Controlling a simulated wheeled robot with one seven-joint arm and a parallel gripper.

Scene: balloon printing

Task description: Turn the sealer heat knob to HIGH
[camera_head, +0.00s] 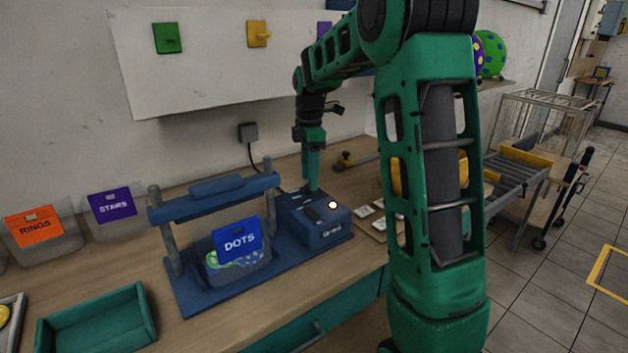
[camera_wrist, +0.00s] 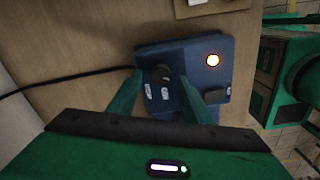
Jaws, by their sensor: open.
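The sealer's blue control box (camera_head: 318,232) stands at the right end of the blue sealer base on the bench. It has a lit orange-white lamp (camera_wrist: 212,60) on its top. The dark heat knob (camera_wrist: 161,74) shows in the wrist view, with small white labels beside it that are too small to read. My gripper (camera_wrist: 166,88) is open, with its two green fingers on either side of the knob. I cannot tell whether they touch it. In the head view my gripper (camera_head: 312,184) points down at the back of the box, and the knob is hidden there.
The blue sealer frame (camera_head: 212,203) with a clear bin labelled DOTS (camera_head: 238,242) stands left of the box. A dark cable (camera_wrist: 68,82) runs from the box to a wall socket. A green tray (camera_head: 98,322) lies at the front left. Small white cards lie right of the box.

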